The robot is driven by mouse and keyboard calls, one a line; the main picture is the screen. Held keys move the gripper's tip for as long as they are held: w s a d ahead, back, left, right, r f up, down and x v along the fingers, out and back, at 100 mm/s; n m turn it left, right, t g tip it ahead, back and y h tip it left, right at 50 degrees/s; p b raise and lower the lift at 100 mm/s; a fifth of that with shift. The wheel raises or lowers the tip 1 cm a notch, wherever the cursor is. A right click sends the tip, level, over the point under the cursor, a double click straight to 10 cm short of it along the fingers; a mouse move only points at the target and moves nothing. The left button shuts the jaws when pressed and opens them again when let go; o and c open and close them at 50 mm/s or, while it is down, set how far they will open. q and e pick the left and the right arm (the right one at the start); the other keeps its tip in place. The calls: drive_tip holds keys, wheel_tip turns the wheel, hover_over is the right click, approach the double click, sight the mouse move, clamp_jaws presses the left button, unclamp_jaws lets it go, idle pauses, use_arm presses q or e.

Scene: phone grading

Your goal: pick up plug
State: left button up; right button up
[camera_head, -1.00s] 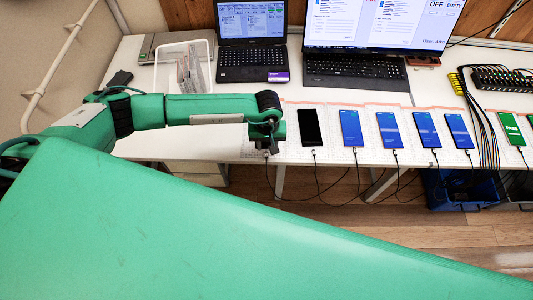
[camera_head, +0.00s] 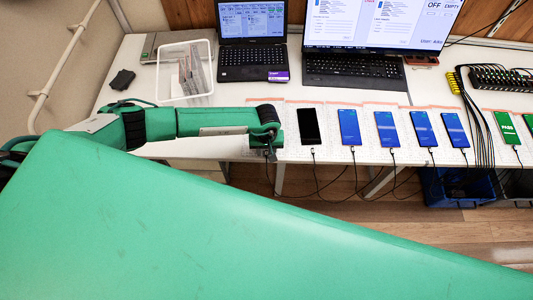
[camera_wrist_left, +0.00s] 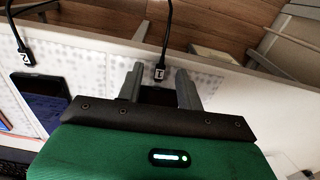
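In the left wrist view, a black plug (camera_wrist_left: 160,72) with a white tag marked 1 is at the table's front edge, its cable running up and away. My left gripper (camera_wrist_left: 160,72) is open, with one finger on each side of the plug in the picture; no contact is clear. A dark phone end shows between the fingers. A second plug (camera_wrist_left: 27,57), tagged 2, is at the left by another phone (camera_wrist_left: 42,95). In the head view, my left gripper (camera_head: 268,150) is over the front edge, left of the black phone (camera_head: 309,127); my arm hides the plug there. My right gripper is not seen.
Several blue-screen phones (camera_head: 349,127) with cables lie in a row to the right. A laptop (camera_head: 252,40), a monitor (camera_head: 378,22) and a white basket (camera_head: 186,72) stand behind. A blue bin (camera_head: 455,188) is under the table. Cables hang off the front edge.

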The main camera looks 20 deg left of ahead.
use_arm(q)
drive_tip(key=shift+f+b, duration=0.2)
drive_tip(key=shift+b, duration=0.15)
drive_tip(key=shift+c, duration=0.3)
clamp_jaws()
